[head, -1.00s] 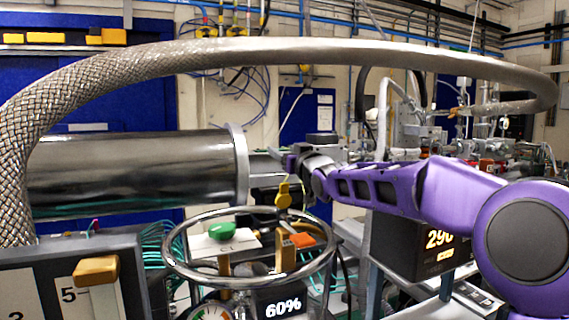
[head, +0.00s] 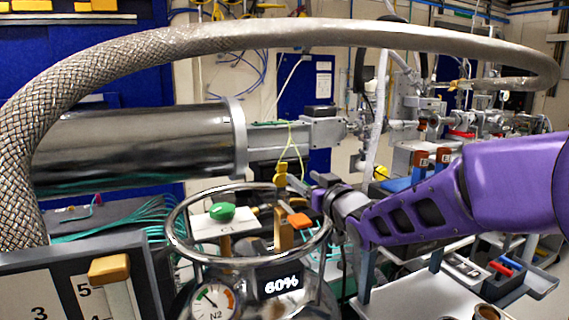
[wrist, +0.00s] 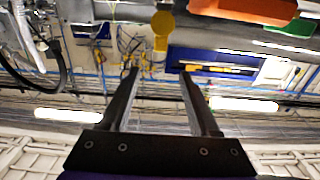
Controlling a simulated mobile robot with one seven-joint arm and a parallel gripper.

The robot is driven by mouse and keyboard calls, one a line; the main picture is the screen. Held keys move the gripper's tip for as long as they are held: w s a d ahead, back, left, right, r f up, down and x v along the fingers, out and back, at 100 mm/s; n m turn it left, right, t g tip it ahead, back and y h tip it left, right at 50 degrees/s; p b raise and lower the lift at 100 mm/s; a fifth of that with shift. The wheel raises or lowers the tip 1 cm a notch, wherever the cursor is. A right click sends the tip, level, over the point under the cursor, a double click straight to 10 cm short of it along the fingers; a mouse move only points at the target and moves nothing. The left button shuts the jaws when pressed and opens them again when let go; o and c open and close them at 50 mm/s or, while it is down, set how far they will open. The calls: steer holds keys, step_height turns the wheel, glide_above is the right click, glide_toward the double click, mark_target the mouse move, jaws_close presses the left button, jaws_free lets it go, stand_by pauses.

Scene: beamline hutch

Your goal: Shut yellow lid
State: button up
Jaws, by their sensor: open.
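A small yellow piece (head: 281,173) stands upright inside the steel ring, with a thin yellow-green cord above it. In the wrist view a yellow rounded piece (wrist: 162,24) shows just beyond my fingers and seems the same one. I cannot tell for sure that it is the lid, or how it is hinged. My gripper (head: 316,188) is just to its right, beside the ring's right rim, apart from it. In the wrist view my gripper (wrist: 158,75) has its two fingers apart with nothing between them.
A thick braided hose (head: 200,46) arches over everything. A steel cylinder (head: 135,140) lies at left. A panel with a yellow-orange knob (head: 109,269) is front left.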

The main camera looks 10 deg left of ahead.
mark_target(282, 175)
steer(key=p+x, duration=0.1)
steer(key=x, duration=1.2)
steer(key=shift+w+a, duration=0.15)
steer(key=shift+w, duration=0.05)
jaws_close()
stand_by(0.9)
